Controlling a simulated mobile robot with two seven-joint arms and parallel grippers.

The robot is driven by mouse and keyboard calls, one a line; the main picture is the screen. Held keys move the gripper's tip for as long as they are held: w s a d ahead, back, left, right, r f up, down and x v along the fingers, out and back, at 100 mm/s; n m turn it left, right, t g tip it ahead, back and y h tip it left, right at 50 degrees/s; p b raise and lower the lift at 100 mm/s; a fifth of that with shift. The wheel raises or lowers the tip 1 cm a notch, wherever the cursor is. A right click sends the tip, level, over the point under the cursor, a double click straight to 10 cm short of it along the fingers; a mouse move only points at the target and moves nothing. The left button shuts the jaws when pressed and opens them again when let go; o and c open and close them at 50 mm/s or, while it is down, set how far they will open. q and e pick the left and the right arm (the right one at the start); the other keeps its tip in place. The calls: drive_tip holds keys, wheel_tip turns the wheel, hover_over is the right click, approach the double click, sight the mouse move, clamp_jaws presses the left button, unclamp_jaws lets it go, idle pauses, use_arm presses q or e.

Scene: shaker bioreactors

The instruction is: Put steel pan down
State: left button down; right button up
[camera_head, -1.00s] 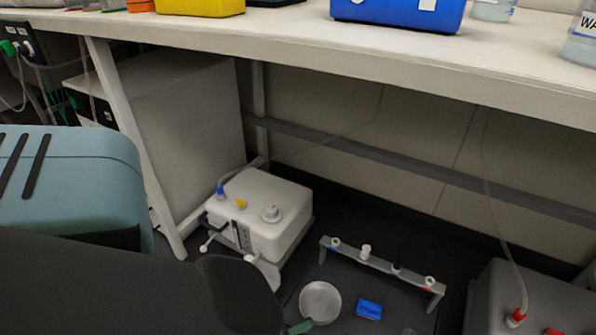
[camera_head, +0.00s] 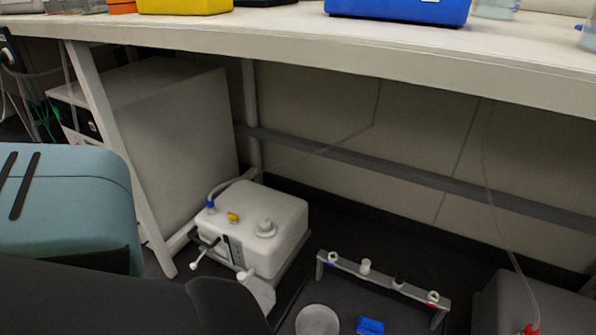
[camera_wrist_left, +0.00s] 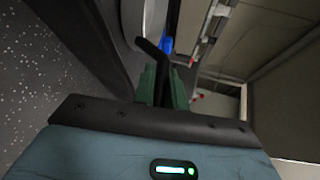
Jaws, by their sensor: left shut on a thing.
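The steel pan (camera_head: 317,320) is a round, light grey dish at the bottom edge of the head view, partly cut off. It is over the dark surface under the bench, and I cannot tell whether it touches it. In the left wrist view a pale curved edge, likely the pan (camera_wrist_left: 131,20), shows at the top. My left gripper (camera_wrist_left: 162,82) has green fingers shut on a black handle (camera_wrist_left: 150,48) there. In the head view only my dark left arm shows; its fingers are out of frame. My right gripper is in neither view.
A white box with knobs (camera_head: 265,215) stands left of the pan. A low grey rack (camera_head: 385,277) with several small fittings is behind it. A blue block (camera_head: 370,326) lies just right of the pan. A grey container (camera_head: 520,300) is at far right. The bench top (camera_head: 300,35) overhangs.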

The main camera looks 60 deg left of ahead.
use_arm(q)
drive_tip(key=shift+f, duration=0.1)
drive_tip(key=c, duration=1.9)
unclamp_jaws()
drive_tip(key=shift+f, duration=0.1)
drive_tip(key=o, duration=0.5)
drive_tip(key=shift+c, duration=0.2)
drive_tip(key=shift+s+r, duration=0.25)
drive_tip(key=shift+r, duration=0.05)
drive_tip(key=p+v, duration=0.3)
drive_tip(key=v, duration=0.8)
drive_tip(key=shift+s, duration=0.25)
